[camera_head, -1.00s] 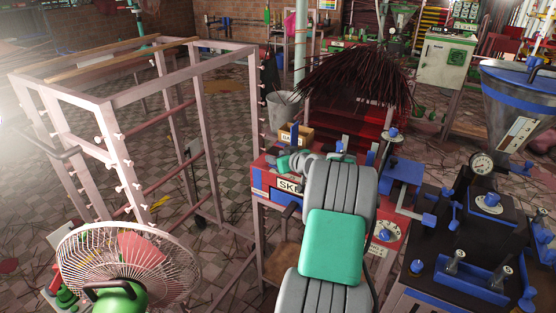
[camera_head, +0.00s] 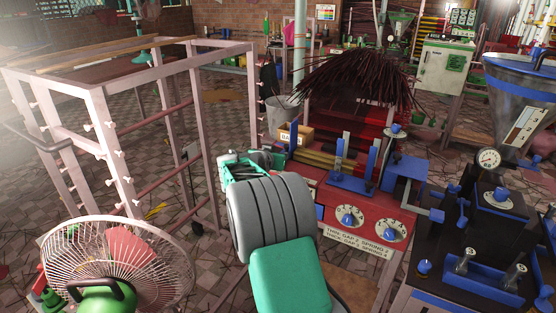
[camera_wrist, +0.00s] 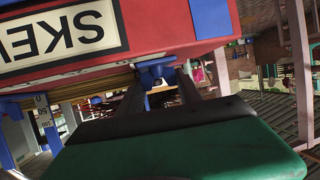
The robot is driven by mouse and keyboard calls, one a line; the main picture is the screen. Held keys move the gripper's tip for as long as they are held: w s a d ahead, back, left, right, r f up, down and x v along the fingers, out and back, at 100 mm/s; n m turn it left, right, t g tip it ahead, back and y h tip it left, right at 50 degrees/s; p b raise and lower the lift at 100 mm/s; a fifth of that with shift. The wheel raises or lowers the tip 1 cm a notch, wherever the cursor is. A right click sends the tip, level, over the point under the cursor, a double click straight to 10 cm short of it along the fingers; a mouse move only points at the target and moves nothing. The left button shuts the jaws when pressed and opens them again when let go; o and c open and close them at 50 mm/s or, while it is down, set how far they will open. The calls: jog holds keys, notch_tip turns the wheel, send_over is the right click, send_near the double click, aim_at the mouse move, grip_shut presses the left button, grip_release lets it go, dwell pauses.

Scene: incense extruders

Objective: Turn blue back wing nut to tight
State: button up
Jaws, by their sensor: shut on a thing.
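In the wrist view, a blue wing nut (camera_wrist: 155,69) sits just beyond the edge of the red machine body with the SKE lettering (camera_wrist: 60,40). The two dark fingers of my gripper (camera_wrist: 160,79) reach to it, one on each side, and are shut on it. Its angle and tightness cannot be told. In the head view, the red machine (camera_head: 325,205) stands right of my arm. My gripper's green housing (camera_head: 250,165) is at the machine's left end; the fingertips and the nut are hidden there.
A pale metal frame (camera_head: 105,140) and a fan (camera_head: 115,265) stand to the left. A black-topped machine (camera_head: 470,235) stands close on the right.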

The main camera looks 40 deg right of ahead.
jog(key=shift+w+a+f+m+g, duration=0.15)
jog(key=shift+m+g, duration=0.35)
jog(key=shift+g, duration=0.1)
jog(key=shift+h+b, duration=0.3)
jog(key=o, duration=1.1)
jog(key=v, duration=0.7)
jog(key=shift+a+r, duration=0.25)
jog(key=shift+a, duration=0.05)
